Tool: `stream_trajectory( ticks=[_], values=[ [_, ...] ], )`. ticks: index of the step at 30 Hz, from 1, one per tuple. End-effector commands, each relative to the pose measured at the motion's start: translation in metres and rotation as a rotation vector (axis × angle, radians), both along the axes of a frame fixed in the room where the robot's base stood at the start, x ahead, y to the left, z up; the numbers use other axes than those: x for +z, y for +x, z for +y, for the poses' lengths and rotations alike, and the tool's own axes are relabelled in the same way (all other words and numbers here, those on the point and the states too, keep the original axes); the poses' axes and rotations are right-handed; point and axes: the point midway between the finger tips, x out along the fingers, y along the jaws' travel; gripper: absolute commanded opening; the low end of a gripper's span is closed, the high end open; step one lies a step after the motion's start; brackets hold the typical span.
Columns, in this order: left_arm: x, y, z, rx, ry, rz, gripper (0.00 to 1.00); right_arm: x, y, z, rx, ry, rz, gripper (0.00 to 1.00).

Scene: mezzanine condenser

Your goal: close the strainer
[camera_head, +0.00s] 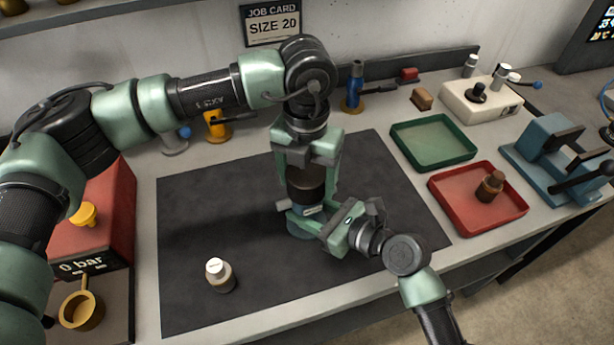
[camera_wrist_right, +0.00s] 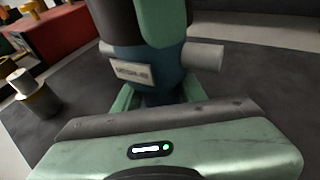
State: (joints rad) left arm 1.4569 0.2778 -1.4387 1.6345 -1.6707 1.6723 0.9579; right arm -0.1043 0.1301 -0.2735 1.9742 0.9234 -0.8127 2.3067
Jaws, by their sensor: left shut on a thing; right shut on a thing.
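The strainer (camera_head: 301,222) stands upright on the dark mat, with a blue body, a grey side pipe stub and a label. In the right wrist view its blue body (camera_wrist_right: 160,66) shows close up, with the label and stubs. A dark brown cap (camera_head: 306,184) sits at the top of the body. My left gripper (camera_head: 306,175) comes down from above and is shut on the cap. My right gripper (camera_head: 312,222) is shut on the strainer body from the front right. Whether the cap is fully seated is hidden by the left fingers.
A small white-topped bottle (camera_head: 220,276) stands on the mat (camera_head: 190,225) at front left. A green tray (camera_head: 433,142) is empty; a red tray (camera_head: 470,222) holds a brown-and-copper part (camera_head: 490,187). A red pressure unit (camera_head: 106,215) is at left, a blue vise (camera_head: 550,155) at right.

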Motion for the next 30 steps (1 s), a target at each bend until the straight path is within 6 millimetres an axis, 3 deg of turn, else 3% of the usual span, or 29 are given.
stream_trajectory(
  ticks=[18,22,26,27,29,30],
  values=[
    [-0.0004,0.0047,0.0041,-1.564,0.012,-0.005,0.22,-0.0008,0.0004,-0.0024,-0.004,-0.002,0.000,0.00],
    [-0.0006,0.0048,0.0039,-1.804,0.011,-0.005,0.22,-0.0008,0.0003,-0.0022,-0.003,-0.003,0.000,0.00],
    [-0.0005,0.0050,0.0037,-1.802,0.011,-0.006,0.22,-0.0007,0.0001,-0.0020,-0.003,-0.003,0.000,0.00],
    [-0.0005,0.0050,0.0037,-1.801,0.011,-0.006,0.73,-0.0007,0.0000,-0.0020,-0.003,-0.003,0.000,0.00],
    [-0.0005,0.0047,0.0035,-1.801,0.009,-0.006,0.90,-0.0007,0.0000,-0.0018,-0.002,-0.003,0.000,0.00],
    [-0.0006,0.0043,0.0031,-1.801,0.008,-0.006,0.93,-0.0008,-0.0001,-0.0018,-0.002,-0.003,0.000,0.00]
  ],
)
